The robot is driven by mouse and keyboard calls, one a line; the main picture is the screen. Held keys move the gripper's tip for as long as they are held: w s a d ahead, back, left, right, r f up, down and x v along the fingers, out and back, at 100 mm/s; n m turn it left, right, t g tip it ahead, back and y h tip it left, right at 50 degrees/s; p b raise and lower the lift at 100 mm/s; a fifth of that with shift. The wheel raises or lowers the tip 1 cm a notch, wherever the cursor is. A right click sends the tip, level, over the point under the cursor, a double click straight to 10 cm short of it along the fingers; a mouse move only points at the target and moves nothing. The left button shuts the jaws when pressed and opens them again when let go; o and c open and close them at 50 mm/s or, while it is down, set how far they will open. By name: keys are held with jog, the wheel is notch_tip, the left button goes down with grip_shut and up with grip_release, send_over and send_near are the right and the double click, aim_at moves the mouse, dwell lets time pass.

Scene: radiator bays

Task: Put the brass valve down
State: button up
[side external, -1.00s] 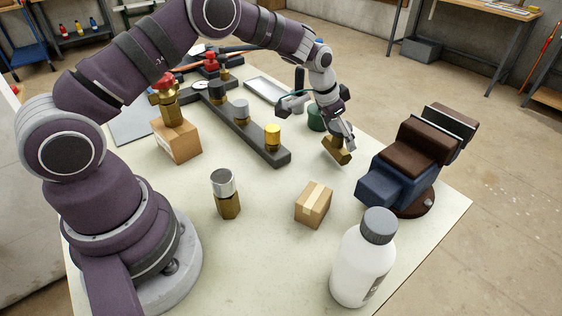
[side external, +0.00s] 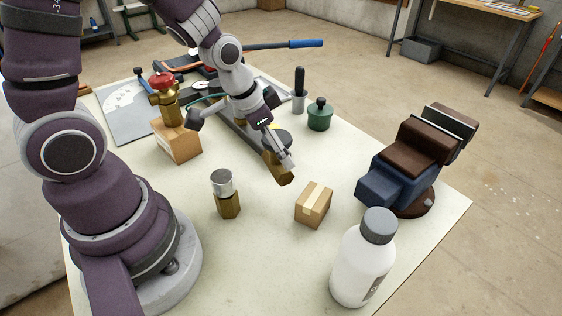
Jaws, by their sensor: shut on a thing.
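The brass valve (side external: 284,178) is in my gripper (side external: 283,161), tilted, its lower end a little above or near the white table; contact cannot be told. My gripper is shut on it, with fingers covering part of its body. A dark round top shows just behind the fingers, and I cannot tell whether it belongs to the held valve. The dark bar with the capped brass pieces lies behind, mostly hidden by my arm and gripper.
A silver-capped brass piece (side external: 225,193) and a small taped carton (side external: 313,204) stand in front. A red-handled brass valve (side external: 164,98) stands on a larger carton (side external: 177,141). A vise (side external: 405,168), white bottle (side external: 362,262) and green jar (side external: 319,115) stand rightward. Bare table (side external: 262,260) lies in front.

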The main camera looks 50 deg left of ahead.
notch_tip(320, 180, up, 8)
jog(key=shift+r, duration=0.15)
jog(key=s+d+m+g+h, duration=0.25)
jog(key=s+d+m, duration=0.35)
jog(key=d+m, duration=0.35)
jog(key=s+d+m+g+h, duration=0.1)
jog(key=s+d+m+g, duration=0.2)
jog(key=s+d+m, duration=0.45)
jog(key=f+m, duration=0.1)
jog(key=f, duration=0.3)
jog(key=w+f+m, duration=0.1)
jog(key=f, duration=0.4)
jog(key=d+f+m, duration=0.1)
jog(key=f, duration=0.3)
jog(key=shift+w+f+y, duration=0.15)
jog(key=shift+y, duration=0.1)
jog(key=shift+g, duration=0.25)
jog(key=shift+f, duration=0.15)
jog(key=o, duration=1.2)
jog(key=shift+c, duration=0.2)
